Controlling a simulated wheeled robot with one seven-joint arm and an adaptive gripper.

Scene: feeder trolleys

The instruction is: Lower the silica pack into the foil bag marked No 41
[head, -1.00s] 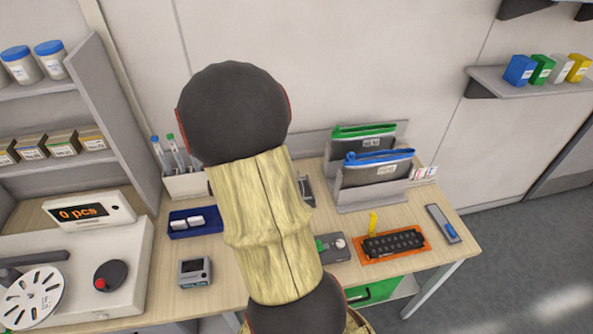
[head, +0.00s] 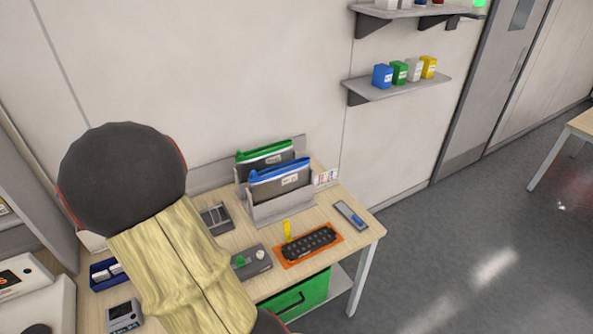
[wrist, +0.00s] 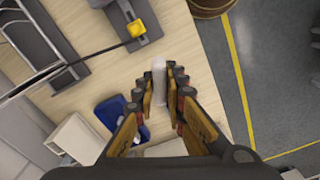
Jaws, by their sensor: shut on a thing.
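In the wrist view my gripper (wrist: 160,88) is shut on a small pale pack, the silica pack (wrist: 159,76), held upright between the fingertips above the bench. In the head view my arm hides the gripper and the pack. Two dark foil bags stand in a grey rack at the back of the bench: one with a green zip edge (head: 262,160) behind, one with a blue zip edge (head: 281,181) in front. Each has a small white label, too small to read, so I cannot tell which is No 41. Both bags are right of my arm in the head view.
A blue tray (head: 97,284) holds white packs. A small grey device (head: 123,314), an orange-edged black block (head: 308,243) with a yellow piece, and a grey strip (head: 350,215) lie on the bench. A wall shelf (head: 400,88) holds coloured boxes. Open floor lies right.

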